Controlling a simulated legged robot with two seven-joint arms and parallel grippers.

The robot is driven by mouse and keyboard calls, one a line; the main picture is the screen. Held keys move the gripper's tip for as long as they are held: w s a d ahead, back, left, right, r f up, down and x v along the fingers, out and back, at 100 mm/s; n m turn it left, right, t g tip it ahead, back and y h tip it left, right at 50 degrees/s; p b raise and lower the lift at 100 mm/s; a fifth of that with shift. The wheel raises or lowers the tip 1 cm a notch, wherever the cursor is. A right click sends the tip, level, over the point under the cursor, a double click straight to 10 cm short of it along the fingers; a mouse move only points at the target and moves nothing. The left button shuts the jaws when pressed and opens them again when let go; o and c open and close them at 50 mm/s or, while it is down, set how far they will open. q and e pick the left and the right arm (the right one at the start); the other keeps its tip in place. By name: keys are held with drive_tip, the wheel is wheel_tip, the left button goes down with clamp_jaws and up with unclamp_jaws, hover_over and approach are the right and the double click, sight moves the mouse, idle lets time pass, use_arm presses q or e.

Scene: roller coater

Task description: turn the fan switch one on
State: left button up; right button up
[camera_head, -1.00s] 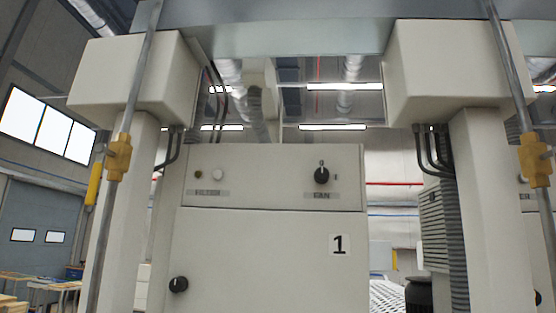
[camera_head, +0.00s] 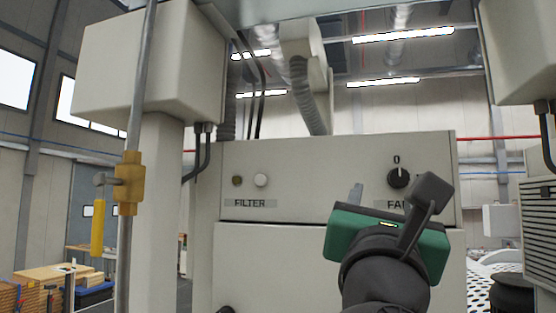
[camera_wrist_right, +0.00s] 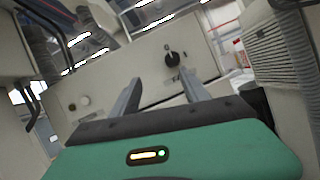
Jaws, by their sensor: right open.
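The fan switch (camera_head: 398,177) is a round black knob on the upper panel of a beige cabinet (camera_head: 300,160), with a 0 mark above it and a partly covered FAN label (camera_head: 396,205) below. The switch also shows in the right wrist view (camera_wrist_right: 172,59), ahead of the fingers and apart from them. My right gripper (camera_head: 392,190), green and black, is in front of the panel, just below the switch. Its two grey fingers (camera_wrist_right: 158,95) are spread apart with nothing between them. My left gripper is not in view.
Left on the same panel are a dark button and a white button (camera_head: 261,180) above a FILTER label (camera_head: 250,203). A vertical pipe with a yellow valve (camera_head: 129,183) stands at left. A beige box (camera_head: 150,65) overhangs at upper left.

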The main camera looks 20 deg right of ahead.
sight(399, 178)
drive_tip(key=w+d+r+p, duration=0.1)
drive_tip(key=w+d, duration=0.1)
drive_tip(key=d, duration=0.1)
drive_tip(key=w+d+r+p, duration=0.1)
drive_tip(key=w+d+p, duration=0.1)
drive_tip(key=d, duration=0.2)
drive_tip(key=w+d+r+p, duration=0.1)
drive_tip(key=w+d+p, duration=0.1)
drive_tip(key=w+d, duration=0.1)
drive_tip(key=shift+d+r, duration=0.2)
drive_tip(key=shift+d, duration=0.25)
drive_tip(key=a, duration=0.2)
drive_tip(key=shift+w+a+r, duration=0.1)
drive_tip(key=shift+w+a, duration=0.2)
drive_tip(key=shift+a, duration=0.05)
drive_tip(key=shift+w+a, duration=0.15)
drive_tip(key=shift+a, duration=0.15)
drive_tip(key=shift+c, duration=2.1)
drive_tip(key=shift+s+d, duration=0.4)
drive_tip(key=shift+d, duration=0.4)
drive_tip(key=c, duration=0.5)
drive_tip(key=shift+d, duration=0.1)
drive_tip(key=shift+c, duration=1)
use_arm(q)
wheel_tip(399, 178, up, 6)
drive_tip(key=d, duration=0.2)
use_arm(e)
drive_tip(key=shift+w+a, duration=0.15)
drive_tip(key=shift+a, duration=0.2)
clamp_jaws()
